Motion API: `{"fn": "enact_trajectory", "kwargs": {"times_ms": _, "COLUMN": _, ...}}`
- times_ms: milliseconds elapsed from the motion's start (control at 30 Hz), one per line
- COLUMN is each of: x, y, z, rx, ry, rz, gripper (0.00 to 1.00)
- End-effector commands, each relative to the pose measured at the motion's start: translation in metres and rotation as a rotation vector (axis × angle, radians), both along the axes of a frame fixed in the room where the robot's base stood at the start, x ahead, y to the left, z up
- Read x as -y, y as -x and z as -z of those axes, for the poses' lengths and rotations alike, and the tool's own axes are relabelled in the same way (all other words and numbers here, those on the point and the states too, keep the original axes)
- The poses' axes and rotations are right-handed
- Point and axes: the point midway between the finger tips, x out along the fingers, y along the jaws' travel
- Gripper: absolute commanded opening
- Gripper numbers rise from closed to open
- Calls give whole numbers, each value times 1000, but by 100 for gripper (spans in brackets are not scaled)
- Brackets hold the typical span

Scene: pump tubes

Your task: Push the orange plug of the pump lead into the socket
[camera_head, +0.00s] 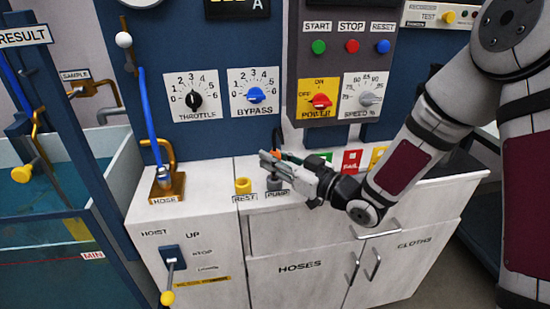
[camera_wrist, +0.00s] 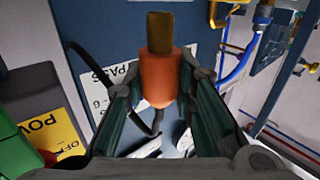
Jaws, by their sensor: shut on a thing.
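The orange plug (camera_wrist: 156,85) is between the two fingers of my gripper (camera_wrist: 157,72) in the wrist view, with its brown end pointing up in that picture. A dark lead (camera_wrist: 82,62) curves at its left. In the head view my gripper (camera_head: 268,162) is shut on the plug, just above the counter; the fingers largely hide the plug. The grey socket (camera_head: 274,184) labelled PUMP stands on the counter just below the fingers, partly covered. A yellow socket (camera_head: 243,186) labelled REST is to its left. The plug appears clear of both.
A brass hose fitting (camera_head: 167,186) with a blue hose stands at the counter's left. The panel with the BYPASS (camera_head: 254,92) and POWER (camera_head: 319,99) dials rises behind. Coloured cards, including a red one (camera_head: 351,161), stand right of my gripper. A water tank (camera_head: 60,200) is far left.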

Motion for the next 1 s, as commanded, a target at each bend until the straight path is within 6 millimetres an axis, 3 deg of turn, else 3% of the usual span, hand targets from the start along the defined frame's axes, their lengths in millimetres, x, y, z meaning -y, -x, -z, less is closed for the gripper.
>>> {"fn": "enact_trajectory", "kwargs": {"times_ms": 1000, "x": 0, "y": 0, "z": 24, "rx": 0, "ry": 0, "rz": 0, "gripper": 0}}
